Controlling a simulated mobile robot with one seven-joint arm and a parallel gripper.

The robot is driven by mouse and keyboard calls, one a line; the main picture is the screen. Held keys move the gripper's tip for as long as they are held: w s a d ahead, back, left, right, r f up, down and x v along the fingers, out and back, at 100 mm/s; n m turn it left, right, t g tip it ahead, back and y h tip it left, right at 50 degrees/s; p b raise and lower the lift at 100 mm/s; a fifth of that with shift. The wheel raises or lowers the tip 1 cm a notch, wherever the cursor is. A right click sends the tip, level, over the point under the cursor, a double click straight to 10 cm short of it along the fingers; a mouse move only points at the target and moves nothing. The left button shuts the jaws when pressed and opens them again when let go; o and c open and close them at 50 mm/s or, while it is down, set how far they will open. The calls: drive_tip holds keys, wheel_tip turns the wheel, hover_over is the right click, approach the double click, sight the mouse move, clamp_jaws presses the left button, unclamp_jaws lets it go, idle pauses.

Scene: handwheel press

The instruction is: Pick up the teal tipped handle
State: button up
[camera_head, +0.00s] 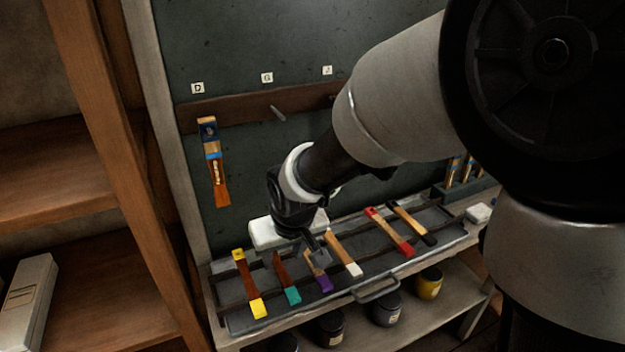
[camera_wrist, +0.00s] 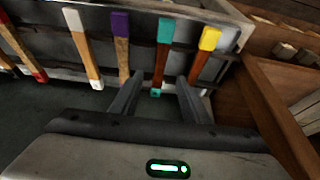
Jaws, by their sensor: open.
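The teal tipped handle (camera_head: 282,270) is a reddish-brown stick with a teal block at its near end. It lies across the tray between the yellow tipped and purple tipped handles. In the wrist view the handle (camera_wrist: 161,62) stands between the lines of my two fingers, and a small teal patch shows at its other end. My gripper (camera_head: 313,246) is over the back part of the tray, close to the teal and purple handles. In the wrist view my gripper (camera_wrist: 158,84) is open, with nothing held. Whether the fingers reach down beside the handle is unclear.
The grey tray (camera_head: 240,321) also holds yellow (camera_head: 248,285), purple (camera_head: 318,273), white (camera_head: 345,255), red (camera_head: 392,233) and black tipped handles. A brush (camera_head: 214,165) hangs on the board behind. Dark jars stand below the tray. Wooden shelving (camera_head: 125,150) is at left.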

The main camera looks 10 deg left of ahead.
sight(279, 267)
drive_tip(key=x, duration=0.6)
drive_tip(key=shift+w+a+f+b, duration=0.1)
drive_tip(key=shift+w+f+b, duration=0.15)
drive_tip(key=shift+b, duration=0.1)
drive_tip(key=shift+r, duration=0.1)
clamp_jaws()
